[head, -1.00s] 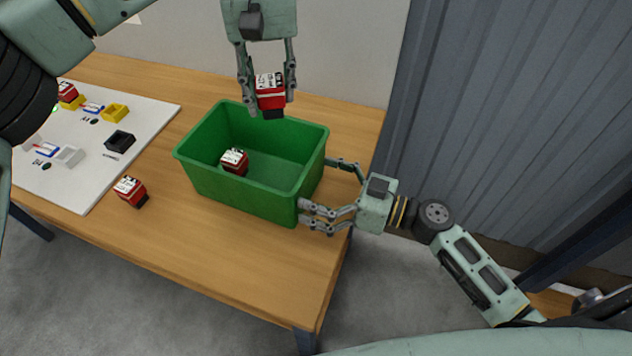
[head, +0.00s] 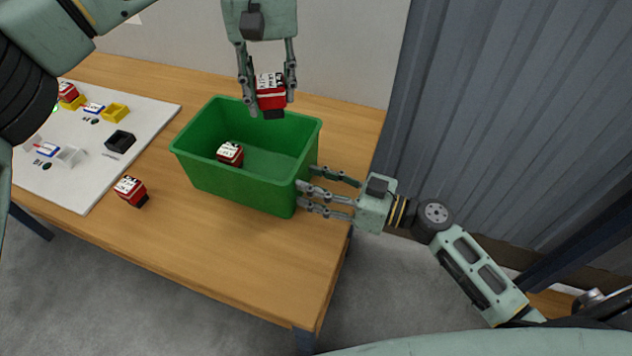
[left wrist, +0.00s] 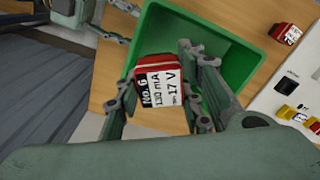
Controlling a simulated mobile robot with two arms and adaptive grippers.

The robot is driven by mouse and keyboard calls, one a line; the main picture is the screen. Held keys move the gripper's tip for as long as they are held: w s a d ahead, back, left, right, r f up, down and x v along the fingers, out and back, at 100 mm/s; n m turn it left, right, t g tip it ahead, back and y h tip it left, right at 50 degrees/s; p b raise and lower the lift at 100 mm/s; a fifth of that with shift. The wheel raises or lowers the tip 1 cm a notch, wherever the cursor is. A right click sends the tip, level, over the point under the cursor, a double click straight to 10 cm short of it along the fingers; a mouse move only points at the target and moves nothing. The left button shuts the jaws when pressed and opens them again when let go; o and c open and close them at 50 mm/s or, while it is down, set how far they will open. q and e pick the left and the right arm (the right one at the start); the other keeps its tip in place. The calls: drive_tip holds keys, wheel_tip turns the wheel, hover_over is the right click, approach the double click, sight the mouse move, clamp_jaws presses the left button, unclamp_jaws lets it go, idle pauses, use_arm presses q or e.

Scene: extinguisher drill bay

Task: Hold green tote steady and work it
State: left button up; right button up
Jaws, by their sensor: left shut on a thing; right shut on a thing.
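The green tote (head: 235,188) stands upright on the wooden table, with one red-and-white battery block (head: 230,154) inside it. My left gripper (head: 268,103) is shut on another red battery block (head: 271,92) above the tote's far side. In the left wrist view that held block (left wrist: 166,90) shows a label reading "No. 6", with the tote (left wrist: 235,62) below it. My right gripper (head: 313,190) is at the tote's right end, shut on its wall. Its exact contact with the wall is partly hidden.
A third red block (head: 130,191) sits on the table left of the tote. A white board (head: 90,170) at the left carries yellow (head: 116,112) and black (head: 120,141) holders. Bare table lies in front of the tote. A grey corrugated wall (head: 500,120) stands at the right.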

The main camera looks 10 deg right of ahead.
clamp_jaws()
idle(1.2)
drive_tip(key=v, duration=1.2)
